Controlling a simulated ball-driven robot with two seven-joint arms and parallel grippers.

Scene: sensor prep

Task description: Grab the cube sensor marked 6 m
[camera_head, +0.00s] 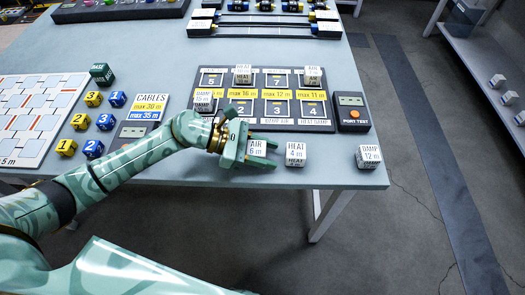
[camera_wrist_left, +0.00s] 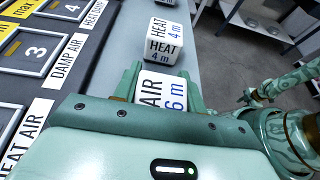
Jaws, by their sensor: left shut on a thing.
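The white cube marked AIR 6 m (camera_head: 257,150) is at the front edge of the table, between the fingers of my left gripper (camera_head: 265,152). The left gripper is shut on it. In the left wrist view the cube (camera_wrist_left: 160,92) shows its AIR 6 m label between the two green fingers. Whether it touches the table is hard to tell. Part of my other arm shows at the right of the left wrist view, but the state of its jaws is unclear.
The HEAT 4 m cube (camera_head: 295,154) stands just right of the held cube. The DAMP 12 m cube (camera_head: 369,157) is near the right corner. Behind is the numbered port board (camera_head: 264,124), with a port tester (camera_head: 352,113) beside it. The table edge is close in front.

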